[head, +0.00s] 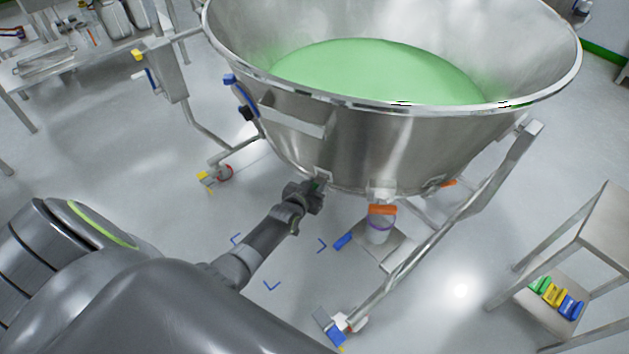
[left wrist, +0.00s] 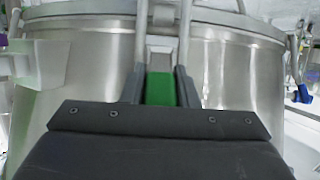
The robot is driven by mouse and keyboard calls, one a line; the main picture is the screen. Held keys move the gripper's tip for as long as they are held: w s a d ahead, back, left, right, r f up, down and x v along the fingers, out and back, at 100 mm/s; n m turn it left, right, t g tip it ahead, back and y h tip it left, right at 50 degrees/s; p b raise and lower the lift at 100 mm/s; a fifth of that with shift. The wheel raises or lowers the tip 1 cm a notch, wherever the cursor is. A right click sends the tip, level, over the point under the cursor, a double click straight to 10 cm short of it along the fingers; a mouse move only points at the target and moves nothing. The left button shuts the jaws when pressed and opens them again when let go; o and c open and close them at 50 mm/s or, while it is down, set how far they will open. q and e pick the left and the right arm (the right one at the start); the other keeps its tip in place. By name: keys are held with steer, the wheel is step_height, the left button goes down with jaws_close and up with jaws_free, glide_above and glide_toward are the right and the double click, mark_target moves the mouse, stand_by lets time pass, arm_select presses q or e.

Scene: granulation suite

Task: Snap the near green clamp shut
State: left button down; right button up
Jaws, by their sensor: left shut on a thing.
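The green clamp (left wrist: 160,88) sits between the two dark fingers of my left gripper (left wrist: 161,80) in the left wrist view, against the steel wall of the bowl. Its metal bail rises above it toward the bowl's band. In the head view my left gripper (head: 315,187) reaches the lower wall of the large steel bowl (head: 350,150), and the clamp is mostly hidden by it. The gripper is shut on the clamp. Whether the clamp is latched cannot be told. My right gripper is not in view.
The bowl holds green material (head: 380,72) and stands on a wheeled frame (head: 455,230). An orange handle (head: 383,210) sits above a white container (head: 378,230). A steel stand (head: 608,225) with coloured clamps is at right. A bench (head: 75,55) is at upper left.

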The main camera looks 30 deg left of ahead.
mark_target(318, 181)
arm_select(q)
steer(key=r+g+p, duration=0.1)
steer(key=p, duration=0.1)
steer(key=w+r+g+p, duration=0.1)
steer(key=g+p, duration=0.1)
steer(key=p, duration=0.1)
steer(key=shift+r+p, duration=0.1)
steer(key=shift+p, duration=0.2)
steer(key=shift+w+g+p, duration=0.3)
steer(key=shift+g+p, duration=0.3)
steer(key=shift+g, duration=0.2)
steer(key=shift+w+a+g+p, duration=0.1)
steer(key=shift+w+g+p, duration=0.2)
steer(key=shift+g, duration=0.8)
steer(key=shift+r, duration=0.1)
steer(key=c, duration=1.1)
jaws_free()
steer(key=shift+s, duration=0.1)
steer(key=shift+s, duration=0.15)
